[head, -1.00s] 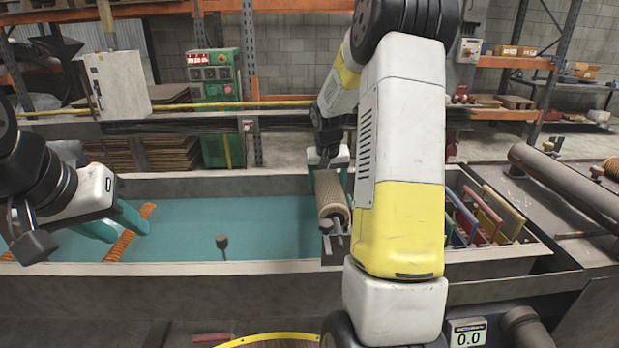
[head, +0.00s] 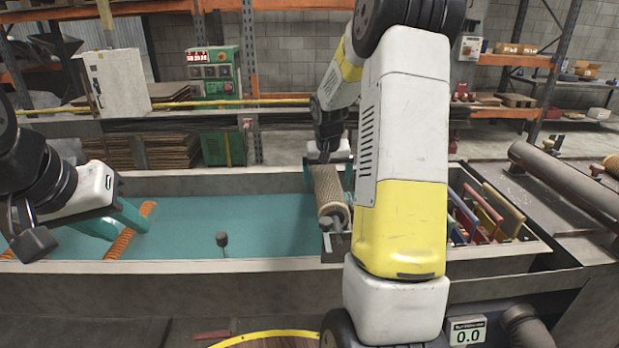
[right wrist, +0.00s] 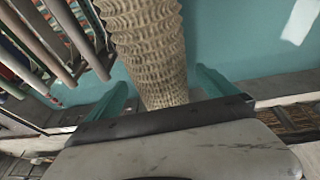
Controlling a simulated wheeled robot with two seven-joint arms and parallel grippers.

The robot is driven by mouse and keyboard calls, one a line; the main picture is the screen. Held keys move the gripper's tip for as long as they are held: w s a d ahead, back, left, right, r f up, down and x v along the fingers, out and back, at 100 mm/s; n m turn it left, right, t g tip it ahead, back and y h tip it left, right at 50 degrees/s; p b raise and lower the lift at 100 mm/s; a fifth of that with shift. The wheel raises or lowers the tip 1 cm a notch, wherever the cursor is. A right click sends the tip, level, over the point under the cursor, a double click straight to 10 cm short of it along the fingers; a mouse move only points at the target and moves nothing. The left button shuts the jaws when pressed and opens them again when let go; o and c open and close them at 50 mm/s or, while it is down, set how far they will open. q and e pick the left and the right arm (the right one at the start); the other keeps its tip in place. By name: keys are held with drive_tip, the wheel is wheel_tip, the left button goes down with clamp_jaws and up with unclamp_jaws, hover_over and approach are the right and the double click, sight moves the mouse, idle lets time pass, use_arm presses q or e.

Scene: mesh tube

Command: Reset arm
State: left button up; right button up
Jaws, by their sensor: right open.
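A beige mesh tube (head: 329,190) lies on a small mount at the right end of the teal trough, pointing away from me. My right gripper (head: 330,178) is at its far end, open, partly hidden by my arm. In the right wrist view the beige tube (right wrist: 152,45) runs between the two spread teal fingers (right wrist: 165,92), with a gap on both sides. An orange mesh tube (head: 120,244) lies at the left of the trough. My left gripper (head: 130,228) is over it with its teal fingers apart; their contact with the tube is unclear.
The teal trough floor (head: 270,220) is mostly clear, with a small dark knob (head: 222,240) at its front edge. Coloured dividers (head: 490,212) stand in a bin at the right. A long grey roller (head: 565,182) lies beyond it. A green control cabinet (head: 217,105) stands behind.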

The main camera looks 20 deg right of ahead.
drive_tip(key=v, duration=0.6)
drive_tip(key=shift+r, duration=0.15)
drive_tip(key=shift+s+a+r, duration=0.25)
drive_tip(key=shift+s+r, duration=0.05)
drive_tip(key=shift+r, duration=0.05)
drive_tip(key=s+a+r+n+t+y, duration=0.1)
drive_tip(key=s+a+r, duration=0.3)
drive_tip(key=s, duration=0.3)
drive_tip(key=s+a+r+n+t+y, duration=0.1)
drive_tip(key=s+a+r, duration=0.4)
drive_tip(key=s, duration=0.2)
drive_tip(key=s+a, duration=0.2)
drive_tip(key=s, duration=0.4)
drive_tip(key=s+a+n+t+y, duration=0.1)
drive_tip(key=s+a, duration=0.2)
drive_tip(key=s, duration=0.4)
drive_tip(key=shift+a+f+y, duration=0.25)
drive_tip(key=shift+a+y, duration=0.05)
drive_tip(key=shift+a, duration=0.05)
